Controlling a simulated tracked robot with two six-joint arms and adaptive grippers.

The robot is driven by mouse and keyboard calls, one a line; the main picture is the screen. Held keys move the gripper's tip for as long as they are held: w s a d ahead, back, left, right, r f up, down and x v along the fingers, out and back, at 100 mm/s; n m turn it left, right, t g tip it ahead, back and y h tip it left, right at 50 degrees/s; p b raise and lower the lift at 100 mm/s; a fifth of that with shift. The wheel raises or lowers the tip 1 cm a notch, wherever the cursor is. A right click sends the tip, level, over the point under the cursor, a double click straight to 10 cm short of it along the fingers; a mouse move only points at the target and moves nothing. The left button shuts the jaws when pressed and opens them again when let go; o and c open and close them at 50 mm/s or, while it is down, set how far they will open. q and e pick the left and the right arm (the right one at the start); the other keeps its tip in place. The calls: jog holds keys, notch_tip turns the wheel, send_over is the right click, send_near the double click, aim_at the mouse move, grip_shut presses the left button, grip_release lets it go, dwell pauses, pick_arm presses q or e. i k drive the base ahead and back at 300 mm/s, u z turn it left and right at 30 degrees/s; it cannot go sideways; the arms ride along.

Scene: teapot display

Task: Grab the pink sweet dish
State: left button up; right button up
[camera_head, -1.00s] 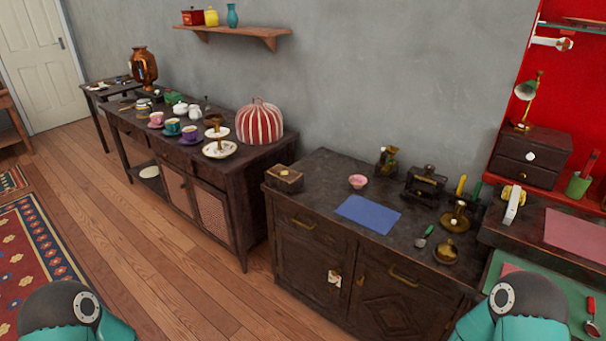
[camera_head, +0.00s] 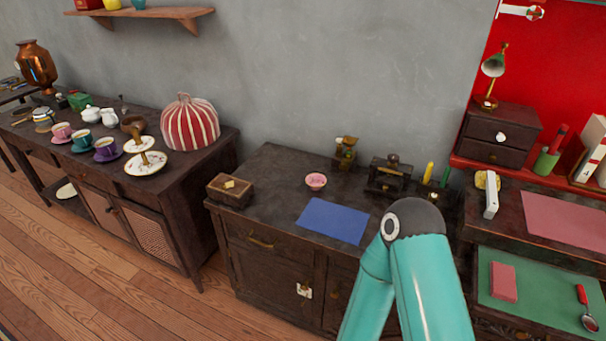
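The pink sweet dish (camera_head: 316,181) is a small round bowl on the dark cabinet top (camera_head: 270,198), behind the blue mat (camera_head: 333,221). A teal arm of mine rises at the lower middle right, in front of the cabinet's right part. Its gripper does not show, and no fingers are near the dish. My other arm is out of view. Nothing covers the dish.
A small wooden box (camera_head: 231,190) stands left of the dish. A brass item (camera_head: 346,153) and a dark grinder-like item (camera_head: 388,177) stand to its right. A sideboard at left holds cups and a striped tea cosy (camera_head: 190,123). The blue mat is bare.

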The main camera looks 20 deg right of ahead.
aim_at(316, 182)
jog(key=z, duration=0.25)
jog(key=i, duration=0.85)
jog(key=z, duration=0.8)
